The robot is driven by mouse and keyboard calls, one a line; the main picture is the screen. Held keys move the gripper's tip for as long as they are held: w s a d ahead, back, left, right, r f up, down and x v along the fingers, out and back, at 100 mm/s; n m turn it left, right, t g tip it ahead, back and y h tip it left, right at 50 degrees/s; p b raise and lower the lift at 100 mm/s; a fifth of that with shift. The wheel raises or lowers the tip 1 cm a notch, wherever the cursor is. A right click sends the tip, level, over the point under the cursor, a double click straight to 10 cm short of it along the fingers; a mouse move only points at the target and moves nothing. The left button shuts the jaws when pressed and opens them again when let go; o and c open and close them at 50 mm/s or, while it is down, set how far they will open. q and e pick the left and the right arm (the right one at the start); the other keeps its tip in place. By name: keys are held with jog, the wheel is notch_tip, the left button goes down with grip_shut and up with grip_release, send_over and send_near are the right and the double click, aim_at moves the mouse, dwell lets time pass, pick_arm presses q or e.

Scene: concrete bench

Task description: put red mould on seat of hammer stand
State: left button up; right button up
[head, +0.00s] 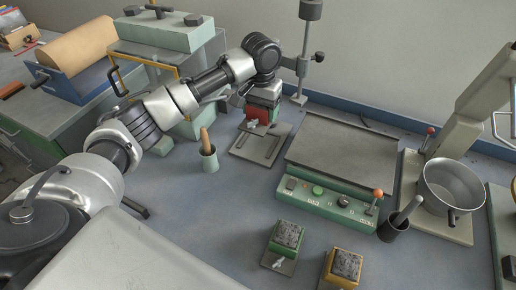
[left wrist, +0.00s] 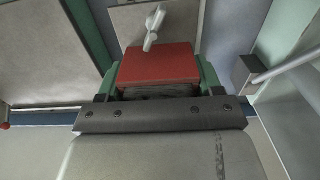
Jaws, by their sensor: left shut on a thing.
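The red mould (head: 261,113) is in my left gripper (head: 263,102), low over the back of the bench. In the left wrist view the red mould (left wrist: 160,65) shows a flat red face just beyond the gripper's dark bar, with green edges at both sides. My left gripper is shut on it; the fingertips are mostly hidden. A stand with an upright post (head: 304,60) and a dark weight on top is just right of the gripper. A grey plate with rails (head: 268,150) and a small pale lever lies in front of the mould. I cannot tell whether the mould touches anything beneath.
A green-based hot plate (head: 340,150) is right of the railed plate. A cup with a wooden handle (head: 209,158) stands in front of the left arm. Green (head: 287,236) and yellow (head: 343,266) moulds are at the front. A metal pot (head: 452,184) is at right.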

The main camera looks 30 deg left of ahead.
pick_arm(q)
send_over(259, 143)
notch_tip(259, 143, down, 5)
jog(key=shift+r, duration=0.2)
notch_tip(259, 143, down, 5)
jog(key=shift+f, duration=0.25)
pick_arm(e)
jog(key=shift+a, duration=0.55)
jog(key=shift+d, duration=0.2)
pick_arm(q)
jog(key=o, duration=1.4)
jog(key=shift+s+f, duration=0.1)
pick_arm(e)
jog(key=shift+d, duration=0.15)
pick_arm(q)
jog(key=shift+o, duration=0.2)
notch_tip(259, 143, up, 11)
jog(key=shift+r, duration=0.6)
pick_arm(e)
jog(key=shift+a, duration=0.2)
